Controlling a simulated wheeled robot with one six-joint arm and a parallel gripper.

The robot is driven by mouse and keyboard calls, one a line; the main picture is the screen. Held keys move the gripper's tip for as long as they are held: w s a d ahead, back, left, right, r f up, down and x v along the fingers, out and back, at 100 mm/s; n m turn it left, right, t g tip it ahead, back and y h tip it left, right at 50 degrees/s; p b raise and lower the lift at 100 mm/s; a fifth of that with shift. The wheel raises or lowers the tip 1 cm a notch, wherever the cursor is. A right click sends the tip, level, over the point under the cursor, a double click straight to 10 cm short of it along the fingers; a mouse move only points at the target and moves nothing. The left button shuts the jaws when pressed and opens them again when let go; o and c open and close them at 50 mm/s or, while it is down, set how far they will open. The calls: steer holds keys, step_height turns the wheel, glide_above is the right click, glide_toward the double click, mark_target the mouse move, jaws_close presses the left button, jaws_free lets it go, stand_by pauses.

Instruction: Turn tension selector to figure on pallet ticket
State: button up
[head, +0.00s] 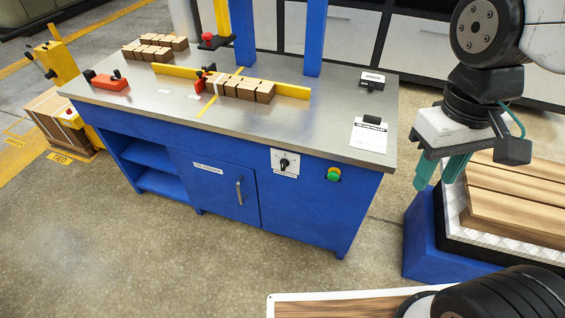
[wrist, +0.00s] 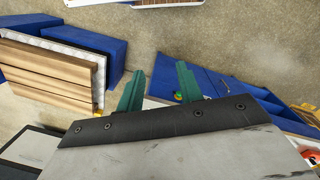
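The tension selector (head: 284,163) is a black knob on a white plate on the blue front of the bench. Its markings are too small to read, and its pointer angle is not clear. The pallet ticket (head: 369,137) is a white sheet under a black clip at the bench top's right end; its figure is not legible. My gripper (head: 435,182) hangs to the right of the bench, apart from the selector. Its two teal fingers are spread with nothing between them, as they are in the wrist view (wrist: 160,70).
A green button (head: 334,174) sits right of the selector. A cabinet door with a handle (head: 239,191) is below left. Wooden boards (head: 520,195) on a blue stand are beneath my gripper. Brown blocks (head: 246,90) lie on the bench. The floor before the bench is clear.

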steer(key=w+a+f+n+g+h, duration=0.3)
steer(key=w+f+n+h, duration=0.45)
steer(key=w+f, duration=0.2)
steer(key=n+t+y, duration=0.2)
steer(key=n+t, duration=1.9)
steer(key=n, duration=0.2)
glide_toward(283, 166)
steer(key=w, duration=0.2)
steer(key=shift+m, duration=0.25)
steer(key=x, duration=0.6)
steer(key=shift+d+r, duration=0.1)
steer(key=shift+d, duration=0.15)
steer(key=shift+w+d, duration=0.2)
steer(key=shift+w, duration=0.35)
jaws_close()
